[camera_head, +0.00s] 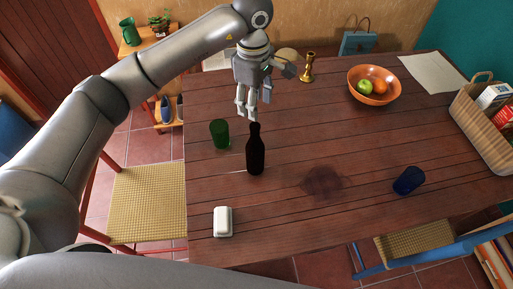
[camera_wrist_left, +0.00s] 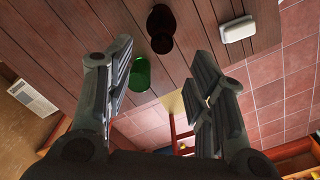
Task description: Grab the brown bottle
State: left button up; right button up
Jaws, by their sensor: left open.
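The brown bottle (camera_head: 255,152) stands upright on the wooden table, very dark in the head view. My left gripper (camera_head: 248,108) hangs above the table, behind the bottle in the head view. In the left wrist view my left gripper (camera_wrist_left: 165,85) has its fingers wide apart with nothing held between them. My right gripper is not in view.
A green cup (camera_head: 219,133) stands left of the bottle. A white butter dish (camera_head: 223,222) lies in front. A blue cup (camera_head: 408,181), a fruit bowl (camera_head: 357,92), a brass candlestick (camera_head: 307,68) and a basket (camera_head: 478,125) are rightward. The table (camera_head: 330,145) is clear in the middle.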

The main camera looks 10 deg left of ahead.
aim_at(255, 126)
pick_arm(q)
notch_tip(255, 126, down, 5)
jog(key=shift+s+a+p, duration=0.1)
jog(key=shift+s+p, duration=0.05)
jog(key=shift+p, duration=0.7)
notch_tip(255, 126, down, 5)
jog(key=p, duration=0.3)
jog(key=shift+r, duration=0.2)
jog(key=shift+f, duration=0.4)
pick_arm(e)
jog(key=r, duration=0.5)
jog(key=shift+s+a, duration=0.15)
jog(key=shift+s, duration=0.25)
pick_arm(q)
jog(key=shift+c, duration=0.3)
grip_shut()
jog(key=shift+r, duration=0.1)
